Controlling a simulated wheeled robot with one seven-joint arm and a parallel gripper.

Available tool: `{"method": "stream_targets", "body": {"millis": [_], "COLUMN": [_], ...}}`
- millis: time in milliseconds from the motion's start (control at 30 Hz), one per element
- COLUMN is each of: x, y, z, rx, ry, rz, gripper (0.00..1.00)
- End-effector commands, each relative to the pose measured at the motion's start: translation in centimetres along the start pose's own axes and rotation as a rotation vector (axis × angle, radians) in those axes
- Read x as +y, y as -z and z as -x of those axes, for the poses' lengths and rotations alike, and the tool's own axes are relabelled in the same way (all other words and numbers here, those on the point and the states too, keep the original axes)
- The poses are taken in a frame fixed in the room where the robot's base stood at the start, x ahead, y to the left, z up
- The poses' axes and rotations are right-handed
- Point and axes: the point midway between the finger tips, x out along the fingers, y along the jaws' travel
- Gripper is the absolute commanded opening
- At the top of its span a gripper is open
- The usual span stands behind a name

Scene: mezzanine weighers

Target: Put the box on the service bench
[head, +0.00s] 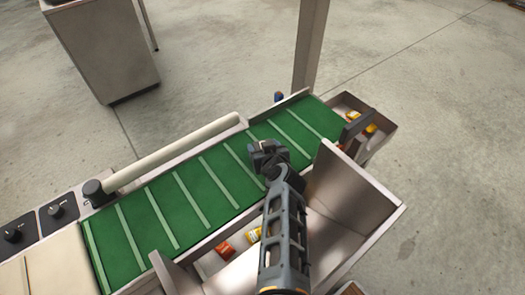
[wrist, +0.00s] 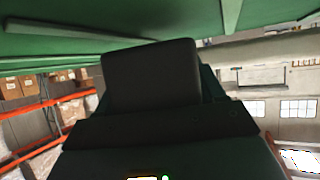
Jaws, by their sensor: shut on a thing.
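My gripper (head: 267,154) is over the green cleated belt of the conveyor (head: 205,190), in the head view. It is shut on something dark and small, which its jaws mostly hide. In the wrist view a dark grey block (wrist: 150,85) fills the middle, in front of the dark gripper body; I cannot tell for sure that it is the box. The belt's green surface shows along the top of the wrist view. No bench can be told with certainty; a grey metal cabinet (head: 105,50) stands on the floor at the upper left.
Red and yellow packets (head: 226,250) lie in a metal trough beside the belt; more lie in a bin (head: 379,127) at its far end. A post (head: 310,45) rises behind the belt. Knobs (head: 57,211) sit at the left. The concrete floor beyond is mostly open.

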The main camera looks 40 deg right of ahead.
Motion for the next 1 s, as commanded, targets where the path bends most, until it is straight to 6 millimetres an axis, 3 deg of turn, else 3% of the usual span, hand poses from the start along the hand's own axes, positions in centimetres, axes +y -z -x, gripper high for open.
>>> {"method": "stream_targets", "body": {"millis": [133, 533, 567, 800, 1000], "x": [0.0, 0.1, 0.0, 0.0, 0.0], "y": [-1.3, -1.8, -1.8, -1.7, -1.7], "z": [-0.7, -1.0, -1.0, -0.9, -0.9], "rx": [0.000, 0.001, 0.000, 0.000, 0.000], "ry": [0.001, -0.001, 0.000, 0.000, 0.000], "rz": [0.001, 0.002, 0.001, 0.001, 0.001], "gripper": [0.26, 0.26, 0.69, 0.92, 0.94]}}
